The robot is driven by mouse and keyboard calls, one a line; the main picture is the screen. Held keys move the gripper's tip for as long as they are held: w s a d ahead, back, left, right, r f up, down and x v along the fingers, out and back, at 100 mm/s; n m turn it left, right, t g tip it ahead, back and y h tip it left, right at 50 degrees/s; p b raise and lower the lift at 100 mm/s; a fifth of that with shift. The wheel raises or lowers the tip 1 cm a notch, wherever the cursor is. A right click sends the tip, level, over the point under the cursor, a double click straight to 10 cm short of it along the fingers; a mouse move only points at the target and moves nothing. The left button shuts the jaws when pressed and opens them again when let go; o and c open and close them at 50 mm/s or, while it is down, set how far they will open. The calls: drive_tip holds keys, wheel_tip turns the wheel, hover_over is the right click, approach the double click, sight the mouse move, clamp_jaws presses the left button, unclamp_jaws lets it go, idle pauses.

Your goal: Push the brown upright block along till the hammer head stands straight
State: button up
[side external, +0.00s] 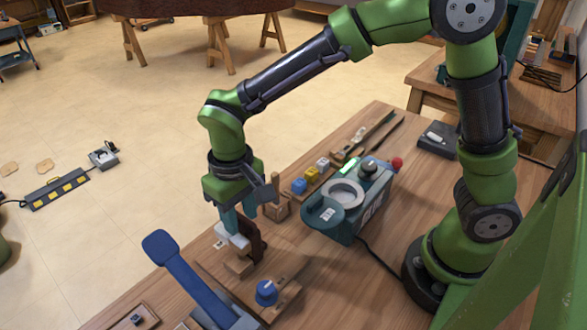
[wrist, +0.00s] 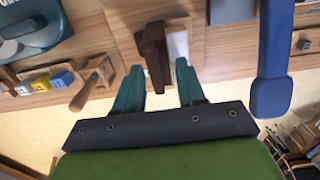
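The dark brown upright block (side external: 257,243) stands on a wooden base board (side external: 285,292) in the side external view. In the wrist view the brown block (wrist: 153,52) shows between and just beyond my fingertips. A white piece (wrist: 178,45), possibly the hammer head, lies right beside it; a white piece (side external: 232,238) also shows by my fingertips in the side view. I cannot tell whether it stands straight. My gripper (side external: 230,222) points down at the block; in the wrist view its two teal fingers (wrist: 161,68) are apart. Whether a finger touches the block is unclear.
A blue paddle lever (side external: 185,275) rises at the left, near a blue knob (side external: 266,292). A teal machine (side external: 325,220) with a round dial stands to the right. Blue, yellow and white cubes (side external: 310,174) and a wooden-handled tool (wrist: 88,88) are behind.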

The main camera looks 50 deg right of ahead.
wheel_tip(320, 180, up, 17)
idle(0.4)
drive_tip(key=s+d+f+m+t+y, duration=0.1)
drive_tip(key=s+d+m+t, duration=0.1)
drive_tip(key=s+d, duration=0.3)
drive_tip(key=s+d+f+m+t+y, duration=0.1)
drive_tip(key=s+d+t, duration=0.4)
drive_tip(key=d, duration=0.7)
drive_tip(key=shift+s+d+f+m, duration=0.25)
drive_tip(key=shift+f+m, duration=0.25)
drive_tip(key=shift+f, duration=0.3)
drive_tip(key=shift+a, duration=0.1)
